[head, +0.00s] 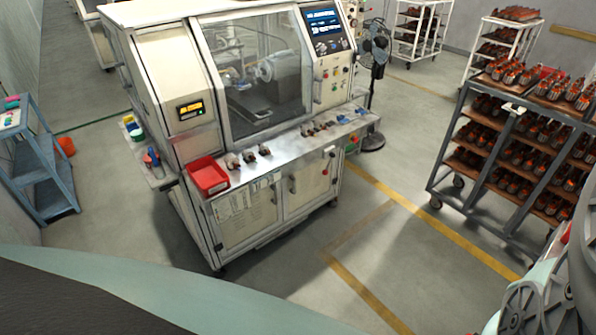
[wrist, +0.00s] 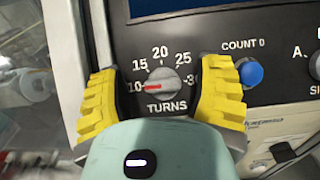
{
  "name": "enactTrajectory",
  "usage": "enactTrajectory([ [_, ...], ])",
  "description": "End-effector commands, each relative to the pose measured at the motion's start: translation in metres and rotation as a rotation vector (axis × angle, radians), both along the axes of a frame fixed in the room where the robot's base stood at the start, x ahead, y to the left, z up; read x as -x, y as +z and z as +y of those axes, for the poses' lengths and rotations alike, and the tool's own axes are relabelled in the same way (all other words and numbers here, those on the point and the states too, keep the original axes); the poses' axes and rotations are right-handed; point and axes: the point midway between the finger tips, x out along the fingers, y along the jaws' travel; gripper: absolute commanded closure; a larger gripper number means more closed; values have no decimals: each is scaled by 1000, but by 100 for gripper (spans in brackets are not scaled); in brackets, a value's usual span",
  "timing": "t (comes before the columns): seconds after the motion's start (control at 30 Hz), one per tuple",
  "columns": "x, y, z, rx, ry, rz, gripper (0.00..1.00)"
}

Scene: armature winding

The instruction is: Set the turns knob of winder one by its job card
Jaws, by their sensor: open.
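The winder (head: 190,70) is a white machine with a windowed cabinet; no number is readable on it. Its control panel (head: 328,30) is at the upper right, with the knob too small to make out there. In the wrist view the turns knob (wrist: 160,83) is a grey dial over the word TURNS. Its red pointer points left, at 10; 15, 20, 25 and 30 run clockwise. My gripper (wrist: 160,75) is open, its yellow fingers on both sides of the knob with gaps.
A blue button (wrist: 250,72) is close right of my right finger, under COUNT 0. A dark screen (wrist: 180,6) is above the knob. A red bin (head: 208,177) stands on the machine's ledge. A loaded rack (head: 470,125) stands at right, a fan (head: 377,50) behind the winder.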

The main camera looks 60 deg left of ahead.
Motion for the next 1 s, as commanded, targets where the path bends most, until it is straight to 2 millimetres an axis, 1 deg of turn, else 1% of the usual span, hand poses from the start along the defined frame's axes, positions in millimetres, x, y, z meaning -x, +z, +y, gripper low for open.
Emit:
enactTrajectory([
  [0.1, 1, 0, -4, -1, -3, 1, 34],
  [0.37, 1, 0, -4, -1, -3, 1, 34],
  [0.4, 1, 0, -4, -1, -3, 1, 30],
  [1.0, 1, 0, -4, -1, -3, 2, 92],
])
